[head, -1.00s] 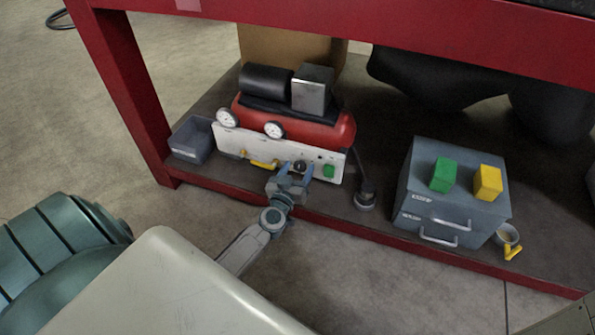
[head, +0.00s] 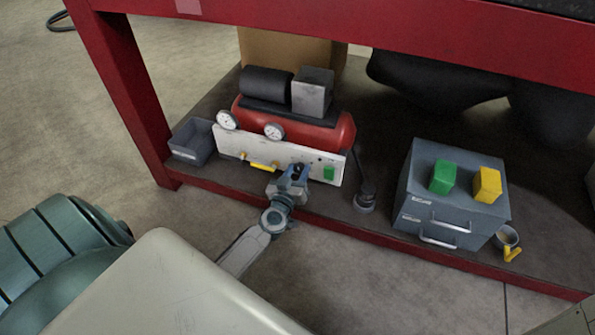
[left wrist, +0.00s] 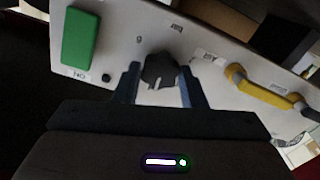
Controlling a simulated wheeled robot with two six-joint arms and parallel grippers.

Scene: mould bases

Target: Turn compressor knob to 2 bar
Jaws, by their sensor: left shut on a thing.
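The compressor (head: 335,133) is red with a black motor on top and stands on the lower shelf. Its white front panel (head: 225,139) carries two round gauges, a yellow handle and a green switch. The black knob (left wrist: 160,68) sits on this panel between the green switch and the yellow handle, with small printed marks around it. My left gripper (head: 297,172) is at the panel, and its two fingers (left wrist: 160,84) are shut on the knob from both sides. In the head view the gripper largely hides the knob. My right gripper is not in view.
A green switch (left wrist: 81,38) and a yellow handle (left wrist: 262,90) flank the knob. A grey bin (head: 192,142) stands left of the compressor. A grey drawer unit (head: 450,205) with green and yellow blocks stands right. The red bench frame (head: 128,95) surrounds the shelf.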

